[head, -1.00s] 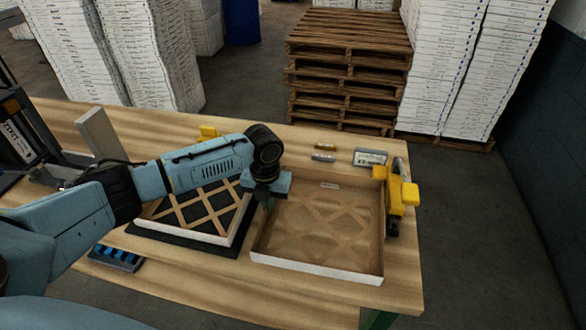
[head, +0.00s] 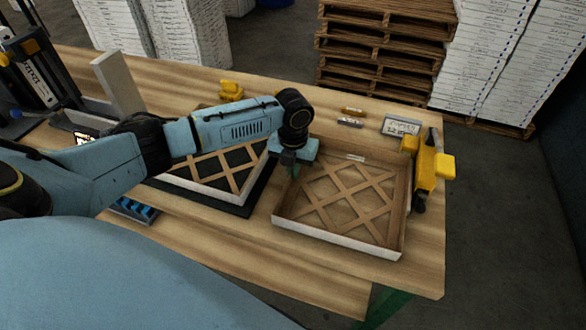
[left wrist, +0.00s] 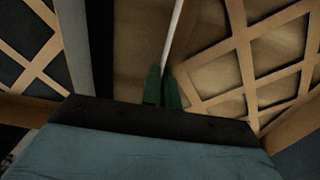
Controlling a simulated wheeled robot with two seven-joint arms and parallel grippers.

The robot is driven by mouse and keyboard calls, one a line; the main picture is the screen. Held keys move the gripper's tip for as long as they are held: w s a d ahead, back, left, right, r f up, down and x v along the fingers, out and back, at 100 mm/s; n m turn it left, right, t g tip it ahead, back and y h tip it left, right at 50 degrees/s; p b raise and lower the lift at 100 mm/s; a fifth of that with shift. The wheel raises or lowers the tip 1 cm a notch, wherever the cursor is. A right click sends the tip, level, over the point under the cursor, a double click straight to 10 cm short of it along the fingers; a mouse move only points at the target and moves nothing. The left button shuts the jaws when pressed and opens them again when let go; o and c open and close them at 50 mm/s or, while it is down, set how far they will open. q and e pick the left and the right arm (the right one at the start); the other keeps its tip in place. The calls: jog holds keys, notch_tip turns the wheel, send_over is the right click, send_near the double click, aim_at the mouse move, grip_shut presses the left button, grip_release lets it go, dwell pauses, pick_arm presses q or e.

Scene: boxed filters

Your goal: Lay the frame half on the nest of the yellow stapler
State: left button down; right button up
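A square frame half (head: 341,240), with white outer walls and a wooden lattice, lies level at the right end of the table. It sits right beside the yellow stapler (head: 427,170). The nest is hidden under it; I cannot tell whether it rests fully or hangs slightly above. My left gripper (head: 292,166) points down at its left wall. In the left wrist view the green fingers (left wrist: 164,90) are closed on both sides of the thin white wall (left wrist: 173,40). My right gripper is in neither view.
A similar latticed frame (head: 222,170) lies on a black mat (head: 258,193) just left. A small yellow device (head: 231,90), two small bars (head: 351,117) and a label plate (head: 400,126) lie behind. A grey upright plate (head: 118,83) stands left.

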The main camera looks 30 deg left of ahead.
pick_arm(q)
jog(key=shift+f, duration=0.2)
dwell(0.6)
jog(key=c, duration=2.1)
grip_release()
jog(key=shift+o, duration=0.7)
jog(key=shift+r+p, duration=0.1)
jog(key=shift+p, duration=0.2)
jog(key=shift+r+p, duration=2.2)
jog(key=shift+p, duration=0.05)
jog(key=o, duration=0.6)
